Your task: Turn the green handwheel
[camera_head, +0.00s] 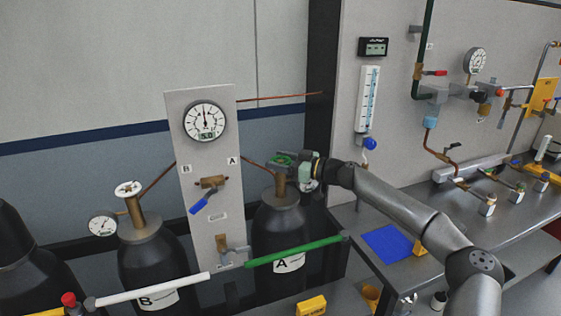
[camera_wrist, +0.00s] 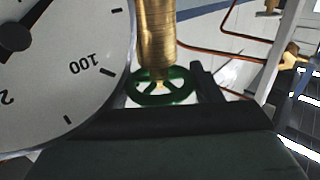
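The green handwheel (camera_head: 283,160) sits on top of the brass valve of black cylinder A (camera_head: 284,232). In the wrist view the handwheel (camera_wrist: 162,98) shows as a spoked green ring against the brass stem. My gripper (camera_head: 291,168) is at the handwheel, reaching in from the right. In the wrist view one dark finger stands at the wheel's right edge; whether it touches is unclear. The other finger is not visible, and a large gauge face (camera_wrist: 55,75) covers the left side. I cannot tell whether the fingers are closed on the rim.
A panel with a gauge (camera_head: 204,121) and blue-handled valve (camera_head: 200,205) stands left of cylinder A. Cylinder B (camera_head: 152,270) has a white handwheel (camera_head: 128,189). A green bar (camera_head: 296,250) crosses in front of cylinder A. A bench with fittings is at right.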

